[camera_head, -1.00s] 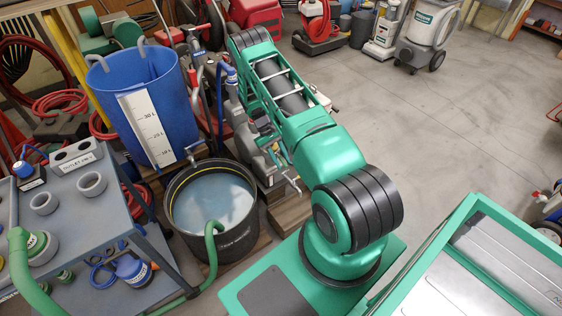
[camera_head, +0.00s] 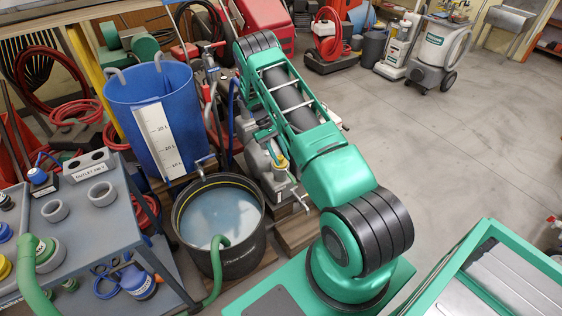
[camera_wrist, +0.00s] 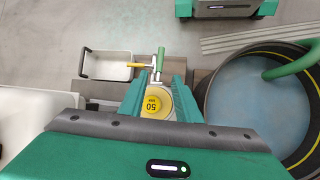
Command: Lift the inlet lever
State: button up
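A green lever (camera_wrist: 160,58) stands up just beyond my gripper (camera_wrist: 158,88) in the wrist view. A yellow-handled lever (camera_wrist: 119,65) points left from the same metal fitting. I cannot tell from any label which is the inlet lever. The gripper's two green fingers are apart, one on each side of a yellow cap (camera_wrist: 158,103) marked 50; whether they touch anything is unclear. In the head view the valve fitting (camera_head: 290,190) is beside the black tub, and my arm hides most of the gripper.
The black tub of water (camera_head: 246,262) has a green hose over its rim. A blue graduated barrel (camera_head: 118,92) stands behind it, and a grey cart (camera_head: 113,235) is at left. A white bin (camera_wrist: 105,66) lies left of the levers. Open floor (camera_head: 470,130) extends right.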

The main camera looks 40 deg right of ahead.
aim_at(290, 177)
jog(key=shift+c, duration=0.5)
jog(key=shift+a+f, duration=0.15)
jog(key=c, duration=0.6)
jog(key=s+a+f+n+h, duration=0.1)
jog(key=a+f, duration=0.1)
jog(key=s+a+f+n+h, duration=0.1)
jog(key=a+f+n, duration=0.1)
jog(key=a+f, duration=0.1)
jog(key=s+a+f+n+h, duration=0.1)
jog(key=a+f+h, duration=0.1)
jog(key=shift+s+a+f+n, duration=0.2)
jog(key=shift+s+a+n, duration=0.1)
jog(key=shift+n, duration=0.1)
grip_shut()
jog(key=a+f+n+t+h, duration=0.1)
jog(key=a+n+t+h, duration=0.1)
jog(key=n+h, duration=0.1)
jog(key=s+a+n+t+h, duration=0.1)
jog(key=a+n+t+h, duration=0.1)
jog(key=n, duration=0.3)
jog(key=s+a+f+n+t+h, duration=0.1)
jog(key=a+n+t+h, duration=0.1)
jog(key=n+h, duration=0.1)
jog(key=shift+s+a+f+n+h, duration=0.3)
jog(key=shift+n+h, duration=0.1)
jog(key=shift+n, duration=0.3)
jog(key=d, duration=1.1)
jog(key=shift+s+d, duration=0.3)
jog(key=shift+s, duration=0.05)
